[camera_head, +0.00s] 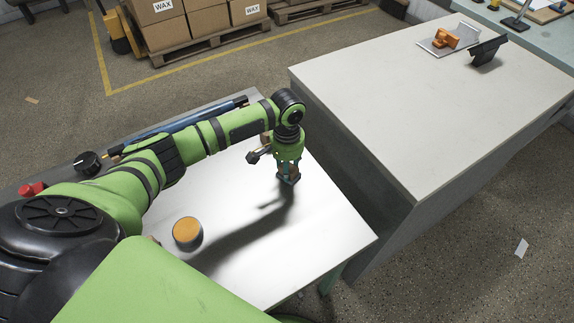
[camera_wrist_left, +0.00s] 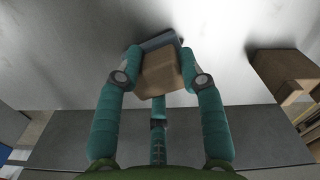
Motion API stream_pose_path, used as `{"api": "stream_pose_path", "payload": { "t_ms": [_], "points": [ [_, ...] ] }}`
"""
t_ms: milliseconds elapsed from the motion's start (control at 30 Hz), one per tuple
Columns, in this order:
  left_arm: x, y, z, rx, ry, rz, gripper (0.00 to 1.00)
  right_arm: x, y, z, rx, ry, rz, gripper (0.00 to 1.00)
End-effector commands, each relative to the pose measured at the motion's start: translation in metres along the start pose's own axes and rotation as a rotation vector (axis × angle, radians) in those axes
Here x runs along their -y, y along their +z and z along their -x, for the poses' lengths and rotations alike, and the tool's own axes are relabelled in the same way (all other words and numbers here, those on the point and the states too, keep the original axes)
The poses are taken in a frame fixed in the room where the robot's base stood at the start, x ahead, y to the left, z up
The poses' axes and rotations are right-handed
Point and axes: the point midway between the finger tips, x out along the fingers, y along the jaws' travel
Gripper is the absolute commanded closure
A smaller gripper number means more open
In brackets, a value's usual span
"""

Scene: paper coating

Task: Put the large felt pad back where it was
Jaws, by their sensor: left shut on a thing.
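My left gripper (camera_head: 288,178) is over the far right part of the white tabletop, pointing down. In the left wrist view its teal fingers (camera_wrist_left: 160,82) are closed around a tan block with a grey-blue edge, which looks like the felt pad (camera_wrist_left: 160,72). In the head view the pad is mostly hidden by the fingers, low over the tabletop; I cannot tell whether it touches. My right gripper is not in view.
A round tin with an orange top (camera_head: 187,230) stands on the near part of the white table (camera_head: 325,235). A larger grey table (camera_head: 430,125) stands to the right, holding an orange tool on a plate (camera_head: 447,38) and a black stand (camera_head: 488,50). Most white tabletop is clear.

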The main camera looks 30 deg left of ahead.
Motion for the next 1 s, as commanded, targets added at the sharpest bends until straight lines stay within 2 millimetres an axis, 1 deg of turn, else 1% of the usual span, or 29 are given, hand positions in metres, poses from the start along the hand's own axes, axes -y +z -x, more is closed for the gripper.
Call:
{"api": "stream_pose_path", "payload": {
  "t_ms": [67, 100, 133, 467, 567, 667, 1000],
  "points": [
    [0.000, 0.000, -0.003, 0.001, 0.001, 0.000, 0.87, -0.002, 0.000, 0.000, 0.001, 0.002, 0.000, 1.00],
    [0.000, 0.000, -0.003, 0.001, 0.001, 0.000, 0.49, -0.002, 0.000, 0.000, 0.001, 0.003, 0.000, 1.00],
    [0.000, 0.000, -0.003, 0.001, 0.001, 0.000, 0.38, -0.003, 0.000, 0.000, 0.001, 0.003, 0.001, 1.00],
    [0.000, 0.000, -0.002, 0.000, 0.000, 0.000, 0.38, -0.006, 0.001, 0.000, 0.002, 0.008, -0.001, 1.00],
    [0.000, -0.001, 0.004, -0.002, 0.000, 0.000, 0.38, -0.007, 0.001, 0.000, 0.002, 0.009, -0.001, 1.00],
    [0.000, -0.001, 0.018, -0.004, 0.000, 0.000, 0.38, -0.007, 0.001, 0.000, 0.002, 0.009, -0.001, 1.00],
    [0.000, -0.001, 0.089, -0.004, 0.001, 0.000, 0.38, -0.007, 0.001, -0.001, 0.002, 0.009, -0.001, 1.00]
  ]
}}
